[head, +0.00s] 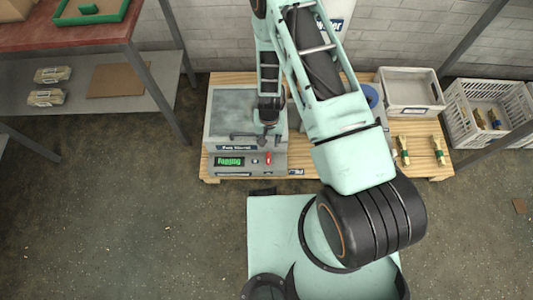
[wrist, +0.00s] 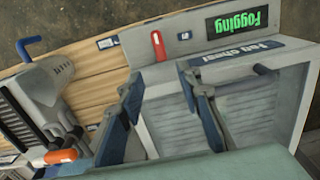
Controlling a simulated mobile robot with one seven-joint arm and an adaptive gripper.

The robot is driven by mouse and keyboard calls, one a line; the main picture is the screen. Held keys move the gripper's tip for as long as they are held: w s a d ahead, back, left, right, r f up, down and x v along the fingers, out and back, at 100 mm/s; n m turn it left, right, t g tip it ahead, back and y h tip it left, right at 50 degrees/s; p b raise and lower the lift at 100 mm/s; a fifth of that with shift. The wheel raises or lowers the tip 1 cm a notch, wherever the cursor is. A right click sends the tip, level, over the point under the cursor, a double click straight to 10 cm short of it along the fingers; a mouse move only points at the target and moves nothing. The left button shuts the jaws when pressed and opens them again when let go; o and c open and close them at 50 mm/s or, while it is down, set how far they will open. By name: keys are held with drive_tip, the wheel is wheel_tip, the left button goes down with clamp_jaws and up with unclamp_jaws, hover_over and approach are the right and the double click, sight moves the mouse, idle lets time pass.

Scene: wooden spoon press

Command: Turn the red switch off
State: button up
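The red switch (head: 268,158) is a small red lever on the front panel of the grey fog chest (head: 232,112), right of a lit green display (head: 229,161) reading "Fogging". In the wrist view, which is upside down, the red switch (wrist: 158,46) sits on a pale plate, with the green "Fogging" display (wrist: 237,20) to its right. My gripper (head: 265,138) is above the chest's front right part, just behind the switch. In the wrist view my gripper (wrist: 158,76) has its two dark fingers spread apart with nothing between them. The switch lies beyond the fingertips, apparently untouched.
A grey bin (head: 408,112), wrapped bundles and a white crate (head: 463,118) are at the right.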

sight(268, 155)
drive_tip(key=f+b, duration=0.3)
drive_tip(key=f, duration=0.8)
drive_tip(key=shift+s, duration=0.2)
clamp_jaws()
